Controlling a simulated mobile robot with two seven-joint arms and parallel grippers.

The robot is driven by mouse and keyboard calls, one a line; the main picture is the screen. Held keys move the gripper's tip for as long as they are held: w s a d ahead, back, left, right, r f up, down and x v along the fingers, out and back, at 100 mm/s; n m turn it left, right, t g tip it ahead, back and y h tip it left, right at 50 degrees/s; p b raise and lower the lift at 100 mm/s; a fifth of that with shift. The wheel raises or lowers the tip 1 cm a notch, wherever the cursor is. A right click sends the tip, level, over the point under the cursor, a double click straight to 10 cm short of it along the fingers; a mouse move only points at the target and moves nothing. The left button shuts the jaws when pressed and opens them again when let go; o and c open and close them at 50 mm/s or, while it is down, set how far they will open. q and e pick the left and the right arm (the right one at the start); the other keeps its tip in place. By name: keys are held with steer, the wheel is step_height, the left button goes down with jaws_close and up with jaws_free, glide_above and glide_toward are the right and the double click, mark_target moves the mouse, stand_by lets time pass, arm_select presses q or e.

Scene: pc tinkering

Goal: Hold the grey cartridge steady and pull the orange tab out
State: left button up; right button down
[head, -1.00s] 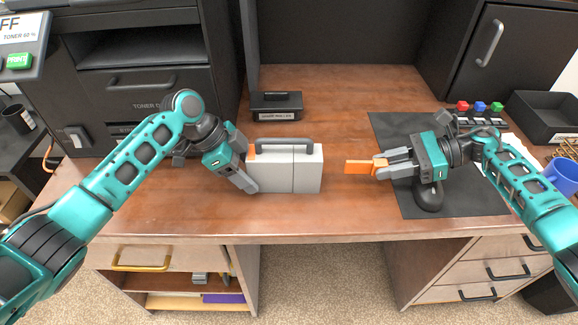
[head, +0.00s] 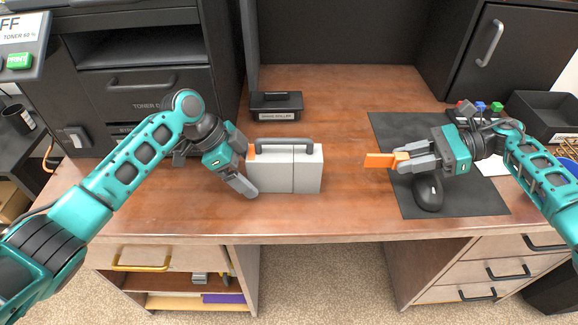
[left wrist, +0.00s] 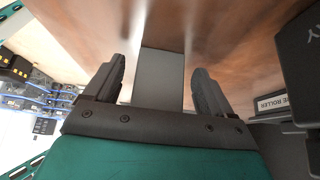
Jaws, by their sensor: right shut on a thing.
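The grey cartridge (head: 283,173) stands on the desk, with a dark handle on top and an orange patch at its upper left corner. My left gripper (head: 241,166) is at its left end, one finger toward the front and one toward the back. In the left wrist view the grey cartridge (left wrist: 158,78) shows between the two spread fingers, with a gap on each side. My right gripper (head: 405,159) is shut on the orange tab (head: 380,160), which is held clear of the cartridge, to its right.
A black box labelled as a roller (head: 276,106) sits behind the cartridge. A dark mat (head: 460,203) with a black mouse (head: 428,193) lies under my right gripper. A black tray (head: 548,115) is at the back right. Bare desk lies between cartridge and mat.

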arm_select(q)
steer(key=shift+o, duration=0.3)
steer(key=v, duration=0.7)
steer(key=shift+r, duration=0.25)
steer(key=shift+a, duration=0.15)
